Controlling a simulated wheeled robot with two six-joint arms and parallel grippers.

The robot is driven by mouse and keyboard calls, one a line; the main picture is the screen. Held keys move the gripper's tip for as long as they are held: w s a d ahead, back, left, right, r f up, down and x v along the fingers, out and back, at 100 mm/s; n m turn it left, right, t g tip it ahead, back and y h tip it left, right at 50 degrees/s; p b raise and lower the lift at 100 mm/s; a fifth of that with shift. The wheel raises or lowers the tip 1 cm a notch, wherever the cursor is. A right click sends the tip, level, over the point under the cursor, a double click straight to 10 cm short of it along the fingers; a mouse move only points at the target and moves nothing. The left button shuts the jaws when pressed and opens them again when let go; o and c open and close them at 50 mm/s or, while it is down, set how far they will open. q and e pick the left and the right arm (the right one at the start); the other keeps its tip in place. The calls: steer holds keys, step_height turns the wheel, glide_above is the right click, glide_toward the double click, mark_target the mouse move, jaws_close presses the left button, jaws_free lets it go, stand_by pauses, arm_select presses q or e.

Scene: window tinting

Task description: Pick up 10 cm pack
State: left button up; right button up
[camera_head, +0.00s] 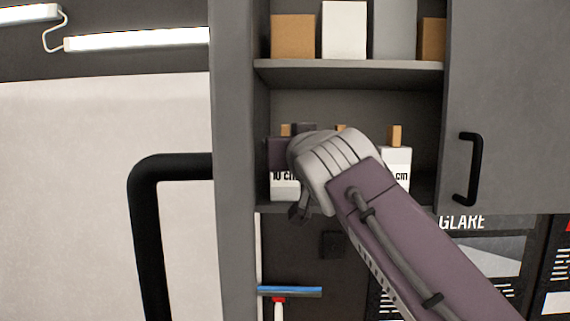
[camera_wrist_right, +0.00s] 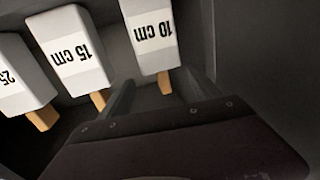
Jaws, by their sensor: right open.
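The 10 cm pack (camera_head: 285,187) is a white box with a black label and a wooden tab, at the left end of the cabinet's lower shelf. My right gripper (camera_head: 292,148) is in front of it and hides its upper part. In the right wrist view, the pack (camera_wrist_right: 151,38) appears upside down, with its tab (camera_wrist_right: 165,83) towards the fingers. The open right gripper (camera_wrist_right: 157,88) has one finger on each side of the tab's line. I cannot tell whether they touch it. My left gripper is not in view.
In the right wrist view, a 15 cm pack (camera_wrist_right: 75,50) and a 25 pack (camera_wrist_right: 20,80) stand beside it. The shelf above (camera_head: 350,72) holds several boxes. The cabinet's left wall (camera_head: 232,160) is close to the 10 cm pack. A door with a black handle (camera_head: 470,168) is right.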

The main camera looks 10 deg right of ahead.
steer(key=w+p, duration=0.1)
steer(key=w, duration=0.3)
steer(key=shift+w+d+f, duration=0.1)
steer(key=shift+w+d, duration=0.05)
steer(key=shift+s, duration=0.55)
steer(key=c, duration=1.4)
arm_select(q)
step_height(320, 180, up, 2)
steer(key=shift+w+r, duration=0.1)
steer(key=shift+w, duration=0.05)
arm_select(e)
steer(key=shift+w, duration=0.2)
jaws_close()
